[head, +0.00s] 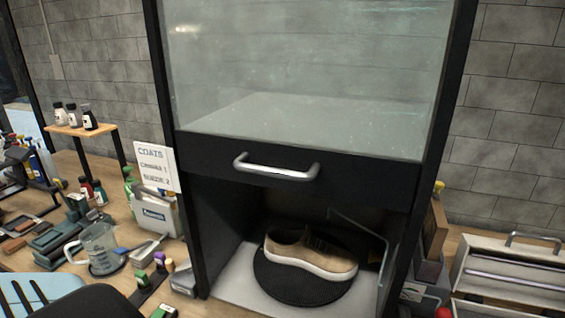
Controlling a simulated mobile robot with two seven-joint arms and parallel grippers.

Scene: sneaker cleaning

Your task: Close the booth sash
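The booth sash (300,172) is a clear glass panel with a black bottom rail and a silver bar handle (276,170). It is raised, with its rail about midway up the picture, and the booth is open below it. Inside the booth (232,289), a tan sneaker with a white sole (312,254) rests on a round black turntable (290,290). A thin bent metal rod stands at the right inside the booth. Neither of my grippers can be made out in the head view, and nothing touches the handle.
On the left bench are a clear jug (100,250), a grey caddy (155,214), a sign card (157,166), small bottles and brushes. A small wooden stand (85,131) holds several bottles. A case with a handle (515,275) sits at the right. The space before the handle looks clear.

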